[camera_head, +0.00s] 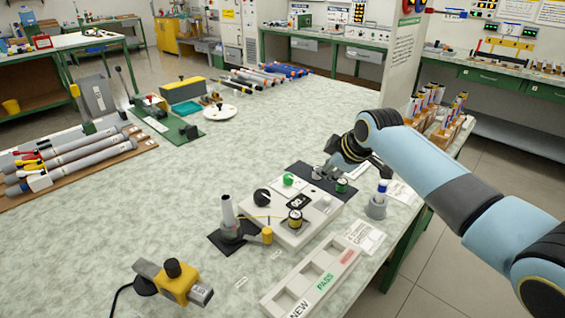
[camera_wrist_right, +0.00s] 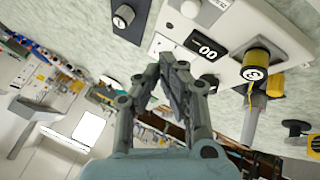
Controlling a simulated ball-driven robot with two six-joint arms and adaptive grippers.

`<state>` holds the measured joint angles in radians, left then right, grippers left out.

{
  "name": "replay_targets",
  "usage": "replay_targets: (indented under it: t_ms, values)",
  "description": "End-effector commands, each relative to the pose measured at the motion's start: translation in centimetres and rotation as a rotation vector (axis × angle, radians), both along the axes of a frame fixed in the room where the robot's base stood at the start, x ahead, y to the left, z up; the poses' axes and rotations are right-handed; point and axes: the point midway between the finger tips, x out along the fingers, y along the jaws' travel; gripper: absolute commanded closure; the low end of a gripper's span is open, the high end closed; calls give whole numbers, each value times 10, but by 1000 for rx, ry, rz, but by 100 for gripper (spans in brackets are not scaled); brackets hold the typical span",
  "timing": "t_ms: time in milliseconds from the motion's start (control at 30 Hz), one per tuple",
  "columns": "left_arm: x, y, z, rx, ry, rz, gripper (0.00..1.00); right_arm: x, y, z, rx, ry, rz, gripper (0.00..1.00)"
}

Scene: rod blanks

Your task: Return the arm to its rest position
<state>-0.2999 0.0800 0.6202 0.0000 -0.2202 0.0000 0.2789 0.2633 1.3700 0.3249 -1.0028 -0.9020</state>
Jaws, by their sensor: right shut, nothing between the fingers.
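My right arm (camera_head: 430,165) comes in from the right, light blue with dark joints. Its gripper (camera_head: 328,172) hangs over the dark mat behind the grey test box (camera_head: 285,238). In the right wrist view the gripper (camera_wrist_right: 170,70) is shut with nothing between its fingers. The test box, with its display reading 00 (camera_wrist_right: 206,47) and a yellow-black knob, lies beyond the fingertips there. Whether the fingers touch anything is hard to tell. My left gripper is not in view.
A three-slot tray (camera_head: 300,290) marked NEW and PASS stands at the table's front. A grey cup (camera_head: 377,207) holds a blue-topped piece near the right edge.

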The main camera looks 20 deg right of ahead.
Motion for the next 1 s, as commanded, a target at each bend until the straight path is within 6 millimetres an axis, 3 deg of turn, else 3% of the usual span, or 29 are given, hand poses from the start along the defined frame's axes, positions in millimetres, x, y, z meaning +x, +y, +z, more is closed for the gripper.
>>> replay_targets:
  t_ms: [133, 233, 333, 400, 500, 600, 800, 1000]
  values:
    - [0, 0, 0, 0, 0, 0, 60, -3, 1, -1, 2, 4, -2, 100]
    - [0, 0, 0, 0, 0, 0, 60, -23, 10, -8, 19, 28, -23, 100]
    - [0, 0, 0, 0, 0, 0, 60, -72, 30, -16, 60, 82, -84, 100]
    - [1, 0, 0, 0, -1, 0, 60, -118, 44, -19, 94, 129, -153, 100]
    - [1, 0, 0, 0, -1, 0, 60, -174, 59, -13, 135, 181, -258, 100]
    - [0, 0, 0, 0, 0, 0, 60, -217, 67, -4, 165, 217, -348, 100]
    - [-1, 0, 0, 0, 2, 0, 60, -282, 75, 17, 207, 263, -498, 100]
    - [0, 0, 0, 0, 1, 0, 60, -329, 78, 40, 237, 289, -622, 100]
